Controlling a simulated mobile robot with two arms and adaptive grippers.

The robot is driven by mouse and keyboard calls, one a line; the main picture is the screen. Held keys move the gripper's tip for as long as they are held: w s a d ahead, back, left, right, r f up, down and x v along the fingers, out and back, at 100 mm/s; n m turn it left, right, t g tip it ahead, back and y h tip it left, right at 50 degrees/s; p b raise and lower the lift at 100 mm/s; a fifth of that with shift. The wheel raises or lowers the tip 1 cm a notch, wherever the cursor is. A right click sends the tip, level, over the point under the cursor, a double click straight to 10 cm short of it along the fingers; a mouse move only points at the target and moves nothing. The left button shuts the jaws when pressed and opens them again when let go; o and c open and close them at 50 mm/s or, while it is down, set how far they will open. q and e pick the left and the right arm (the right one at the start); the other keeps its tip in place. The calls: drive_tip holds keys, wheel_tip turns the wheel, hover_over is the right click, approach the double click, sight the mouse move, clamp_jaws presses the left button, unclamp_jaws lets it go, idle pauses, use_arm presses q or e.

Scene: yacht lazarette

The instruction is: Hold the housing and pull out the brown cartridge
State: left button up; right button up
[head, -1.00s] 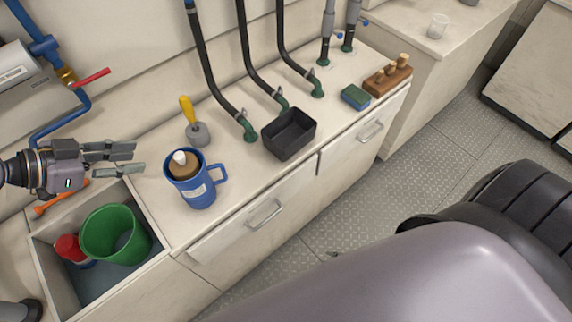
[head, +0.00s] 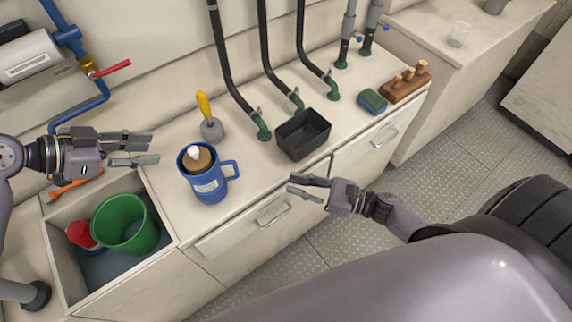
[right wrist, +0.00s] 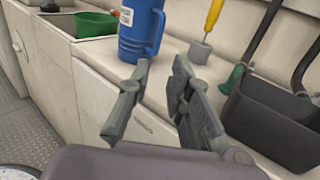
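The blue housing (head: 207,184) is a mug-shaped body with a handle on its right side, standing upright on the counter. The brown cartridge (head: 200,160) with a white top sits inside it, its upper end showing above the rim. In the right wrist view the housing (right wrist: 141,28) shows beyond my fingers, and the cartridge is out of frame. My left gripper (head: 155,149) is open and empty, left of and a little above the housing in the picture. My right gripper (head: 307,187) is open and empty, right of the housing near the counter's front edge.
A black bin (head: 303,136) stands right of the housing, with a yellow-handled tool (head: 208,118) behind. A sink-like well (head: 60,262) at left holds a green bucket (head: 125,225) and a red object (head: 80,235). Black hoses rise behind. A sponge (head: 372,100) and wooden block (head: 405,84) lie farther right.

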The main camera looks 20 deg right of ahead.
sight(238, 175)
drive_tip(key=x, duration=1.7)
drive_tip(key=shift+w+a, duration=0.15)
drive_tip(key=shift+a, duration=0.05)
clamp_jaws()
idle(0.5)
idle(0.4)
